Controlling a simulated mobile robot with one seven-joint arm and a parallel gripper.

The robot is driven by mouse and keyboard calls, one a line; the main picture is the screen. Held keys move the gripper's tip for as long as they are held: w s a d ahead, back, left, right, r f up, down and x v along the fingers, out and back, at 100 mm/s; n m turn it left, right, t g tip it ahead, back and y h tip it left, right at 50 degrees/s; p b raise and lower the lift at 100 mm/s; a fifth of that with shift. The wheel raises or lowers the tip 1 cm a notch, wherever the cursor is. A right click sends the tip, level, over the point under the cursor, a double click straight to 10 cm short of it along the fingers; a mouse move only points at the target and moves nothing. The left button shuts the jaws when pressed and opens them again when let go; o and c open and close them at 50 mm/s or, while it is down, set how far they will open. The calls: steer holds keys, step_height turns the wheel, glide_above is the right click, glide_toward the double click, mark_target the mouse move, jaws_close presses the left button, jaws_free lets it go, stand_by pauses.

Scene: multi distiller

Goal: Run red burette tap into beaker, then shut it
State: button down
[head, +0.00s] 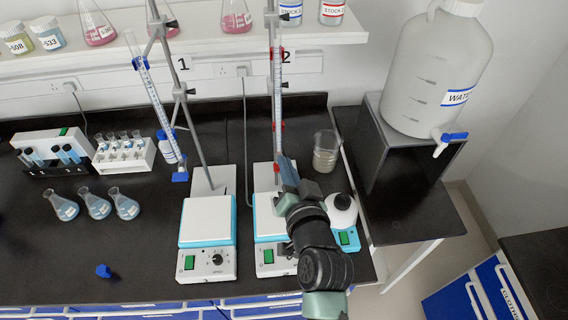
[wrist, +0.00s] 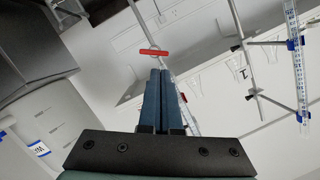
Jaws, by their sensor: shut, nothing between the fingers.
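The burette with red fittings (head: 277,95) stands upright on the right-hand stand, by the wall number 2. Its red tap (wrist: 154,52) shows in the wrist view as a bar lying crosswise just beyond my fingertips; it looks apart from them, though the depth is hard to judge. My gripper (wrist: 160,72) is shut and empty. In the head view my gripper (head: 284,168) is at the burette's lower end and hides the tap. A glass beaker (head: 326,150) with greyish contents stands on the bench to the right. My arm hides part of the right stirrer plate (head: 266,222).
A second burette with blue fittings (head: 150,90) leans in the picture on the left stand. Its stirrer plate (head: 208,220) is bare. Several flasks (head: 95,205) stand at left. A white round-topped item (head: 341,210) sits right of my arm. A water carboy (head: 437,70) stands on a black box.

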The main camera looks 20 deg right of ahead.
steer(key=shift+a+f, duration=0.25)
steer(key=shift+f, duration=0.15)
steer(key=shift+a, duration=0.1)
steer(key=shift+w+a+f+n, duration=0.1)
steer(key=shift+a+f+n, duration=0.1)
steer(key=shift+n, duration=0.2)
steer(key=shift+f, duration=0.15)
steer(key=shift+n, duration=0.3)
steer(key=shift+w+a+f+n+g+h, duration=0.2)
steer(key=shift+n+h, duration=0.25)
steer(key=shift+n, duration=0.3)
steer(key=shift+s+a+f+n+g+h, duration=0.1)
steer(key=shift+a+n+g+h, duration=0.15)
steer(key=shift+n+h, duration=0.35)
steer(key=shift+y, duration=0.25)
